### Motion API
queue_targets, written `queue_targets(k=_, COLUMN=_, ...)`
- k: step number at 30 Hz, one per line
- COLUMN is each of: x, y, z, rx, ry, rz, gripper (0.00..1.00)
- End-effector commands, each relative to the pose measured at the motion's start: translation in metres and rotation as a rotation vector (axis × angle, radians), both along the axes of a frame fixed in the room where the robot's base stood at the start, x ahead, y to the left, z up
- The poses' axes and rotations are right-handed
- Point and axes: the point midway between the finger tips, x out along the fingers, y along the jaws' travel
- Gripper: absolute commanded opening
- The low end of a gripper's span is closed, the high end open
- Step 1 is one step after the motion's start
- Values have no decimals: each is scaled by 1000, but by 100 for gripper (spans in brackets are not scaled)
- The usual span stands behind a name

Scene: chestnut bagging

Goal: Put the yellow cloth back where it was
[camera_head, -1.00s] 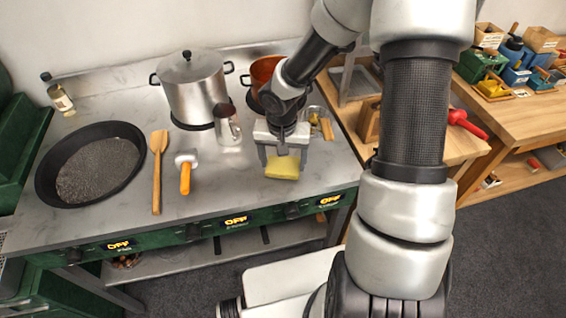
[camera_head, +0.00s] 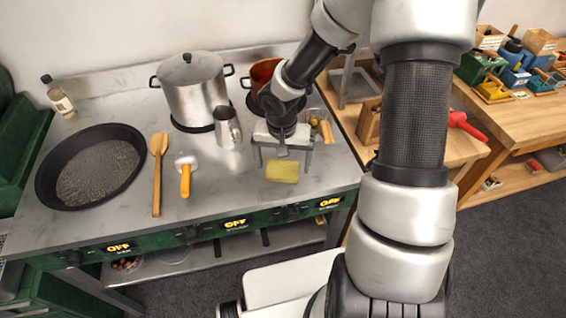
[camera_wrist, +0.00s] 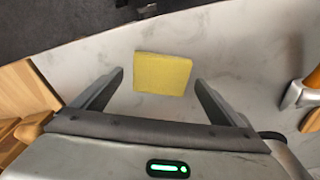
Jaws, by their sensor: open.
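The yellow cloth (camera_head: 283,168), a folded flat square, lies on the grey stove top near its front right edge. It also shows in the wrist view (camera_wrist: 162,73), just beyond and between my fingertips. My gripper (camera_head: 283,160) is above the counter, slightly behind the cloth. Its two fingers (camera_wrist: 158,84) are apart with nothing between them, and they do not appear to touch the cloth.
A steel pitcher (camera_head: 227,127) and a large pot (camera_head: 193,91) stand left of my gripper. An orange-handled tool (camera_head: 186,177), a wooden spatula (camera_head: 157,172) and a black pan (camera_head: 90,167) lie further left. A wooden table (camera_head: 440,148) adjoins on the right.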

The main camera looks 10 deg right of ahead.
Motion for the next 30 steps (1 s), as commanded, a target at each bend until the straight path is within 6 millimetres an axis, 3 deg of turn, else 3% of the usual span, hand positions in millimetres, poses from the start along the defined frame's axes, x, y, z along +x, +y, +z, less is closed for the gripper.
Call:
queue_targets(k=9, x=-7, y=2, z=71, rx=-2, ry=-6, rz=-2, gripper=92)
queue_targets(k=15, x=-11, y=4, z=101, rx=-2, ry=-3, rz=-2, gripper=92)
queue_targets(k=30, x=-13, y=6, z=112, rx=0, ry=-2, rz=1, gripper=92)
